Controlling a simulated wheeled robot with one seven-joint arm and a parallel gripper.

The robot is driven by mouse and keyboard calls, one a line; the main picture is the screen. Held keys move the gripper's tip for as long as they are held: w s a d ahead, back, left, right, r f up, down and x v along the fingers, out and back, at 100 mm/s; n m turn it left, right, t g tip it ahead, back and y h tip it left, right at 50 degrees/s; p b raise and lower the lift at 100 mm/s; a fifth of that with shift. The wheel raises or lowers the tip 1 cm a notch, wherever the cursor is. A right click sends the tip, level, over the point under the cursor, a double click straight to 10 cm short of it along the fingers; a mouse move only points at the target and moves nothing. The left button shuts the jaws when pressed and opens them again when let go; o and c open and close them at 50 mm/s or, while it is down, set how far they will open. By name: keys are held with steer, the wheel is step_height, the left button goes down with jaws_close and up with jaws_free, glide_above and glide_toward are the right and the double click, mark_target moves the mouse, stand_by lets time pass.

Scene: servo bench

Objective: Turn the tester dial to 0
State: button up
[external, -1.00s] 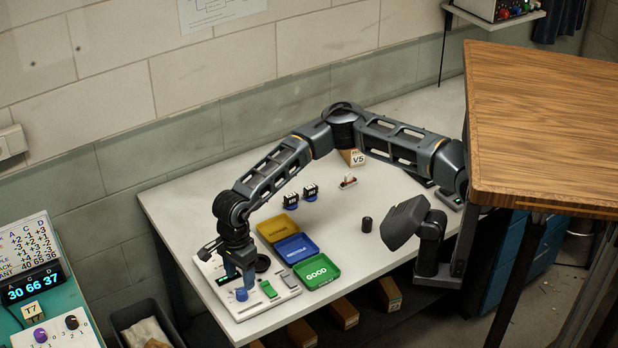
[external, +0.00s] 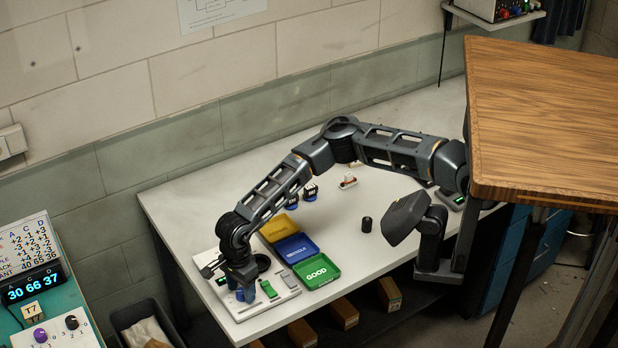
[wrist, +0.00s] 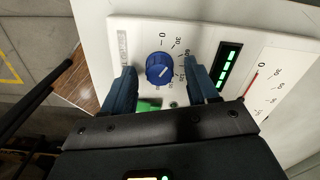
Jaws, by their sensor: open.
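The tester (external: 277,301) is a white panel at the front left of the bench. Its blue dial (wrist: 159,69) shows in the wrist view with a pale pointer line, which seems to slant toward the upper right. Printed marks around it include 0 at the top and 30 and 60 to the right. My gripper (wrist: 161,72) is open, with one blue finger on each side of the dial; I cannot tell whether either touches it. In the external view my gripper (external: 241,289) is low over the panel and largely hides the dial.
A lit green bar display (wrist: 229,66) and a printed scale lie right of the dial. A green part (wrist: 148,104) sits just below it. Yellow, blue and green trays (external: 317,271) stand beside the tester. A dark cylinder (external: 366,224) stands on the clear bench.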

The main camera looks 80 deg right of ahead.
steer(key=shift+c, duration=0.2)
steer(key=c, duration=1)
steer(key=n+b, duration=0.2)
steer(key=shift+f+n, duration=0.1)
steer(key=shift+n, duration=0.3)
steer(key=shift+n+b, duration=1.15)
steer(key=shift+n, duration=0.35)
steer(key=o, duration=1)
